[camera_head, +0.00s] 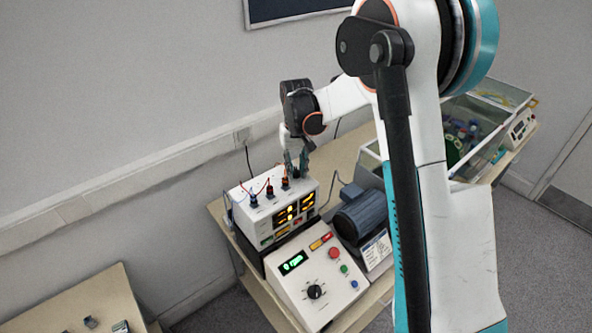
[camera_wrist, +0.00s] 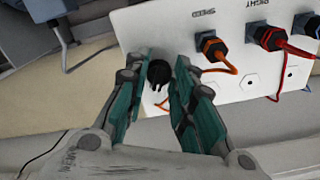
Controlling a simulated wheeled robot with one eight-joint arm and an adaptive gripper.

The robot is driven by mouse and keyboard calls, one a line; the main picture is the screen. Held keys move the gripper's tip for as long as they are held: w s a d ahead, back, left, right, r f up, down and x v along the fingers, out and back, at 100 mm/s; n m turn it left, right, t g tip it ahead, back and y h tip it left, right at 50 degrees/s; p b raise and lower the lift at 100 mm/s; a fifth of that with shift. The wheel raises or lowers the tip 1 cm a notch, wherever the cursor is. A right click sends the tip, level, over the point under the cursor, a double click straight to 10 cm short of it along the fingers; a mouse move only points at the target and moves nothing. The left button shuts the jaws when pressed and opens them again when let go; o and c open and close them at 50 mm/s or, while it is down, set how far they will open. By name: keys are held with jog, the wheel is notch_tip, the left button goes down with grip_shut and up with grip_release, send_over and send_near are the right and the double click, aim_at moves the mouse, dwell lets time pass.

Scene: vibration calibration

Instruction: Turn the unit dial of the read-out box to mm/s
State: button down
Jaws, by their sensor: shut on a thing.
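The read-out box (camera_head: 257,212) is white, with lit yellow displays on its front and several cabled sockets on top. My gripper (camera_head: 297,168) reaches down from above to the right end of its top. In the wrist view, my gripper (camera_wrist: 161,66) has its two teal-padded fingers on either side of a small black knob, the unit dial (camera_wrist: 158,74), and is shut on it. The dial stands at the edge of the white panel. Its pointer and unit marks cannot be read. In the head view the fingers hide the dial.
Orange (camera_wrist: 216,47) and red (camera_wrist: 270,38) plugs with cables sit close beside the fingers. A sloped control box (camera_head: 318,270) showing "0 rpm" stands in front, with a blue-grey motor (camera_head: 362,215) to its right. A clear-lidded case (camera_head: 478,130) is further right.

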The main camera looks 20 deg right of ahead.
jog(key=n+b, duration=0.2)
jog(key=n, duration=0.4)
jog(key=shift+d+f+n+b, duration=0.1)
jog(key=shift+d+n+b, duration=0.05)
jog(key=shift+n+b, duration=0.2)
jog(key=n+b, duration=0.2)
jog(key=n, duration=0.4)
jog(key=shift+w+d, duration=0.1)
jog(key=shift+n, duration=0.35)
jog(key=c, duration=1.4)
grip_release()
notch_tip(320, 180, up, 12)
